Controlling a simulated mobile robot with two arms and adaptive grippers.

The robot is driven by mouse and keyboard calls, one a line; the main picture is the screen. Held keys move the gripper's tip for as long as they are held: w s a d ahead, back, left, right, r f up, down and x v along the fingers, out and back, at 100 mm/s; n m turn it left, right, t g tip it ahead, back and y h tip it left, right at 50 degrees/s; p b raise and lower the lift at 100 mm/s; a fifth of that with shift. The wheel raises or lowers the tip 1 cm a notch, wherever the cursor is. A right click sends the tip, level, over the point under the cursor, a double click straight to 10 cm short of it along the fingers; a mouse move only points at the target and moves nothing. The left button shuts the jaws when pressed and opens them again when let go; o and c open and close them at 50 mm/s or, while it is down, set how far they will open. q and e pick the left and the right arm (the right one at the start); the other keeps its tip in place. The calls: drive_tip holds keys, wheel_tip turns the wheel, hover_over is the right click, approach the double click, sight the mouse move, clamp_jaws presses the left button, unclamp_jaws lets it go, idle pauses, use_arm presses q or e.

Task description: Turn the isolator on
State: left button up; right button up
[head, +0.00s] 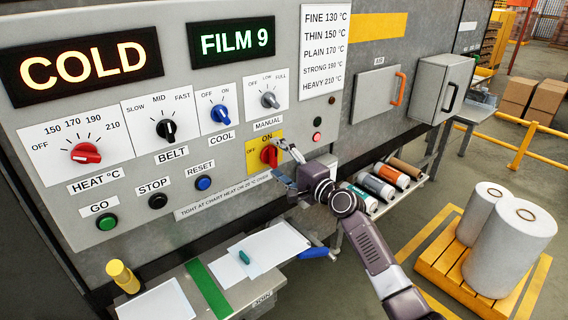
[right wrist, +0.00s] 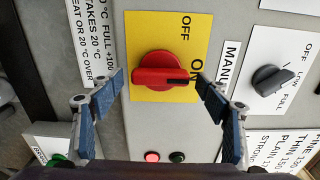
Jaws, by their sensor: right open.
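The isolator is a red rotary knob (head: 269,155) on a yellow plate marked OFF and ON, low on the grey panel. In the right wrist view the knob (right wrist: 160,77) is whole and unobstructed, and its black pointer line faces the ON mark. My right gripper (head: 283,165) is open just in front of the panel, close to the knob. In the right wrist view its two blue-padded fingers (right wrist: 163,88) stand on either side of the knob, apart from it as far as I can see. My left gripper is not in view.
The lit displays read COLD (head: 90,63) and FILM 9 (head: 231,40). The heat knob (head: 86,153), belt knob (head: 166,129) and several push buttons share the panel. A shelf with papers (head: 240,260) lies below. Film rolls (head: 510,245) stand on a yellow pallet at right.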

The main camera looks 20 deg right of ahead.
drive_tip(key=v, duration=1.2)
drive_tip(key=s+d+f+n+g+h+b, duration=0.1)
drive_tip(key=s+f+g+h, duration=0.1)
drive_tip(key=f, duration=1.2)
drive_tip(key=s+d+f+n+g+h+b, duration=0.1)
drive_tip(key=d+f+g+h, duration=0.1)
drive_tip(key=f, duration=1.2)
drive_tip(key=s+f+n+g, duration=0.1)
drive_tip(key=s+f, duration=0.4)
drive_tip(key=f, duration=0.3)
drive_tip(key=s+f+n+g+h+b, duration=0.1)
drive_tip(key=s+f+n+g, duration=0.1)
drive_tip(key=s+f, duration=0.35)
drive_tip(key=s+f+n+g, duration=0.1)
drive_tip(key=s+f, duration=0.2)
drive_tip(key=f, duration=0.6)
drive_tip(key=s+a+f+n+g+h+b, duration=0.1)
drive_tip(key=s+a+f+n+g, duration=0.15)
drive_tip(key=s+f, duration=0.65)
drive_tip(key=s+a+f+n+g+b, duration=0.1)
drive_tip(key=s+f+n+g, duration=0.15)
drive_tip(key=s+f, duration=0.65)
drive_tip(key=s+a+f+n+g, duration=0.1)
drive_tip(key=s+f+n, duration=0.2)
drive_tip(key=s, duration=0.9)
drive_tip(key=s+a+f+n+g, duration=0.2)
drive_tip(key=s, duration=0.9)
drive_tip(key=shift+s+a+f+n+b, duration=0.15)
drive_tip(key=shift+s+f+n+b, duration=0.15)
drive_tip(key=shift+s+f+n, duration=0.1)
